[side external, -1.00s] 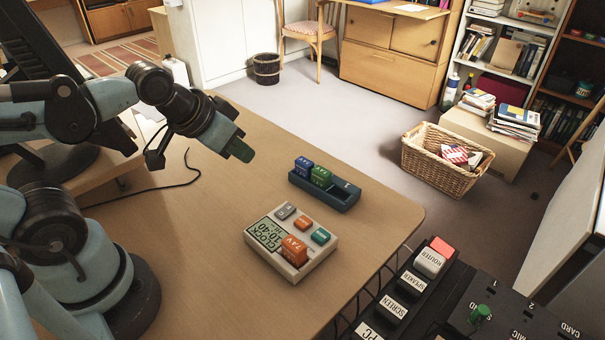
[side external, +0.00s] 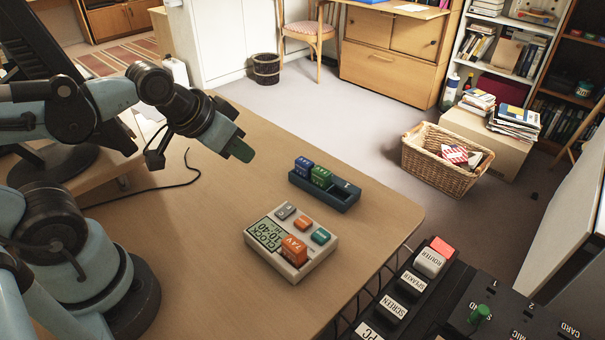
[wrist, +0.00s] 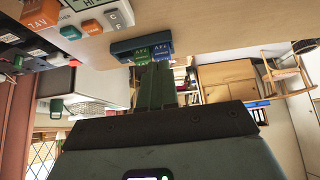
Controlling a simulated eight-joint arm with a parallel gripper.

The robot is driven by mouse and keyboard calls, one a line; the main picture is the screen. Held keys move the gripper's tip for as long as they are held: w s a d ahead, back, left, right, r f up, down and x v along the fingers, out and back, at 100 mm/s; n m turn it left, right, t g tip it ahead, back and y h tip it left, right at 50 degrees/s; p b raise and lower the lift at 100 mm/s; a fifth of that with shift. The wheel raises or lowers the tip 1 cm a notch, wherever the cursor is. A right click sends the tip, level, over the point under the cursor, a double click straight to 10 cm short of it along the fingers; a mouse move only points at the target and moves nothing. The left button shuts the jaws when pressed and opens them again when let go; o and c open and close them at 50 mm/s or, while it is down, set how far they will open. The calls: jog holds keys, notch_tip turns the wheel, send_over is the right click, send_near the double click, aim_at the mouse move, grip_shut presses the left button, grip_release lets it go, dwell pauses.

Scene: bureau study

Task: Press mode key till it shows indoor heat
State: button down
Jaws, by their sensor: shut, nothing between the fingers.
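A white desk unit (side external: 300,262) lies on the desk in the side view, with its small display (side external: 265,235) reading CLOCK and 10:40. It carries a grey key (side external: 285,210), a small orange key (side external: 303,223), a teal key (side external: 320,235) and a larger orange block (side external: 294,250) with white lettering. Which key is the mode key I cannot read. It also shows at the top of the wrist view (wrist: 92,10), partly cut off. My gripper (side external: 241,150) is shut and empty, above the desk and up-left of the unit, apart from it. Its closed green fingers show in the wrist view (wrist: 156,82).
A dark tray (side external: 340,195) with a blue block (side external: 304,167) and a green block (side external: 321,177) stands behind the unit. A black switch strip (side external: 395,290) and panel (side external: 490,320) are at the lower right. A cable (side external: 150,190) lies on the desk's left.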

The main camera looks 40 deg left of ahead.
dwell(0.3)
jog(key=m+t+h, duration=0.1)
jog(key=m+h, duration=0.3)
jog(key=m, duration=1)
send_over(316, 237)
jog(key=shift+r, duration=0.3)
jog(key=shift+f, duration=4.4)
jog(key=shift+f, duration=0.15)
jog(key=shift+f, duration=0.3)
jog(key=shift+r, duration=0.1)
